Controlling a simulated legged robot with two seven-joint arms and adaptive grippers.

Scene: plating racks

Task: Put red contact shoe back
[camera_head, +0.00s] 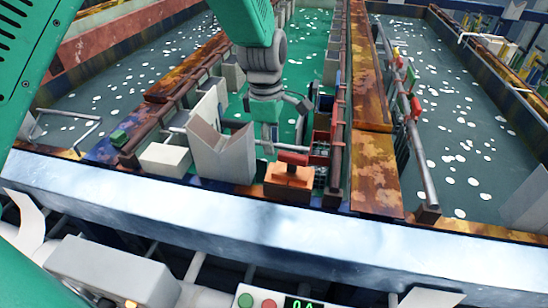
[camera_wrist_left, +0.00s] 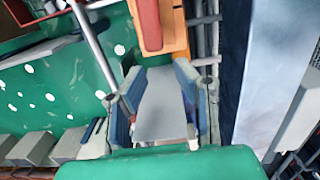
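The red contact shoe (camera_head: 293,158) is a small red bar on top of an orange block (camera_head: 289,180), beside the near end of the middle tank's right rail. In the left wrist view the red bar (camera_wrist_left: 150,24) and its orange block (camera_wrist_left: 174,36) are at the top, ahead of the fingers. My left gripper (camera_head: 270,128) points down over the middle tank, just behind and left of the red bar, apart from it. In the wrist view its fingers (camera_wrist_left: 160,85) are spread, with a grey surface between them that I cannot identify. My right gripper is not in view.
A pale notched block (camera_head: 222,155) and a white box (camera_head: 163,160) stand left of the orange block. A wide metal ledge (camera_head: 250,218) runs across the front. Rusty rails (camera_head: 375,170) and pipes border the green tank (camera_head: 310,40). A control box (camera_head: 275,298) is at the bottom.

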